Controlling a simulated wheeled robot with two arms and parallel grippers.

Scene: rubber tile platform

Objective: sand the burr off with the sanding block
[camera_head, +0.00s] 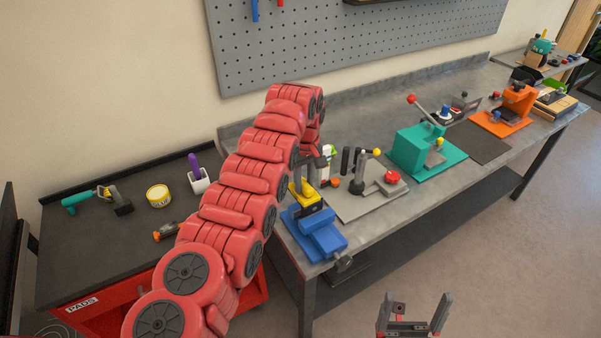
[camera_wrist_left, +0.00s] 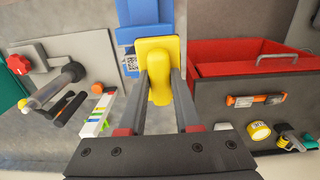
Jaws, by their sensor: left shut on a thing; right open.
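My left gripper (camera_wrist_left: 161,78) is shut on the grip of a yellow block (camera_wrist_left: 157,45), which I take to be the sanding block. In the head view the yellow block (camera_head: 304,196) is over the near end of the bench, at the back of the blue vise (camera_head: 322,236). The vise also shows in the wrist view (camera_wrist_left: 143,14), just beyond the block. I cannot tell whether the block touches anything under it. The burr cannot be made out. My red left arm hides part of this area in the head view. My right gripper (camera_head: 416,300) is open and empty, off the bench's front.
A grey plate with a red-knobbed fixture (camera_head: 372,190) is right of the vise. A teal press (camera_head: 415,150) and an orange fixture (camera_head: 503,112) stand farther along. The dark-topped red cart (camera_head: 100,255) at left holds a tape roll (camera_head: 158,195) and a white cup (camera_head: 199,181).

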